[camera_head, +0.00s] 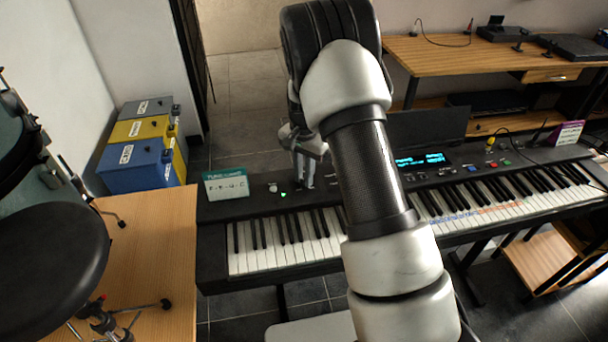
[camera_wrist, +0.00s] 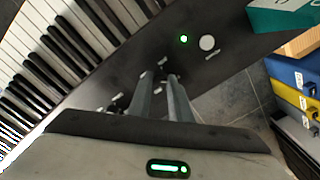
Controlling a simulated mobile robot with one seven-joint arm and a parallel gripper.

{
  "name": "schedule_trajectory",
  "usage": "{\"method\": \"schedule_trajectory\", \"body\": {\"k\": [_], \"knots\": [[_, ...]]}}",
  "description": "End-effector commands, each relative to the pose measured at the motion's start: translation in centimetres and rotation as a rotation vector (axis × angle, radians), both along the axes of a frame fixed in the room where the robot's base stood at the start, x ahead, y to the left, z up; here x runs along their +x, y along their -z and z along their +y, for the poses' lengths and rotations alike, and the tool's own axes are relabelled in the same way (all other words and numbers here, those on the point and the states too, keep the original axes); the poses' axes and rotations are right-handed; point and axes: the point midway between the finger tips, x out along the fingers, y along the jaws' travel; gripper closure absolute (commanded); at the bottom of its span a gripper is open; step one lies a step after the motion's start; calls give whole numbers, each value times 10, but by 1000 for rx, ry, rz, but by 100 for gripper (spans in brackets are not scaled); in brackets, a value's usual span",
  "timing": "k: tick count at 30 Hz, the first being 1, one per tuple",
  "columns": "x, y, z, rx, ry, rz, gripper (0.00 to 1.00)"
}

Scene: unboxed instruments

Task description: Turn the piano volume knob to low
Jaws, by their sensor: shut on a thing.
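The black piano (camera_head: 245,205) spans the head view, and its control panel also shows in the wrist view (camera_wrist: 225,70). My gripper (camera_head: 304,184) reaches down onto the panel's left part, behind the white keys. In the wrist view its two fingertips (camera_wrist: 160,76) are at the panel with a narrow gap between them. They are shut on a small knob, mostly hidden by the fingers. Its setting and pointer cannot be read. A round white button (camera_wrist: 207,42) and a lit green light (camera_wrist: 183,38) lie beside the gripper.
A green sign (camera_head: 226,183) stands at the piano's left end. Blue and yellow boxes (camera_head: 135,165) are on the floor behind left. A lit blue display (camera_head: 420,160) sits right of my arm.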

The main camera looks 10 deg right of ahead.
Motion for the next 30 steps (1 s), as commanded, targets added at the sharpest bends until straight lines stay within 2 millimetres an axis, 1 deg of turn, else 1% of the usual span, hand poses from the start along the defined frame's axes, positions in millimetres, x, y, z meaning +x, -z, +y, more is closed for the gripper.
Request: {"method": "schedule_trajectory", "body": {"k": [3,4,6,7,15,19,23,30], "knots": [[1,-1,0,0,-1,-3,100],[1,-1,0,0,-1,-3,77],[1,-1,0,1,-1,-2,65],[1,-1,0,1,-1,-2,63],[0,-1,0,0,-1,-1,63],[1,-9,0,1,-1,-2,63],[1,-31,1,1,-1,-5,63],[1,-90,0,0,-1,-6,63]]}}
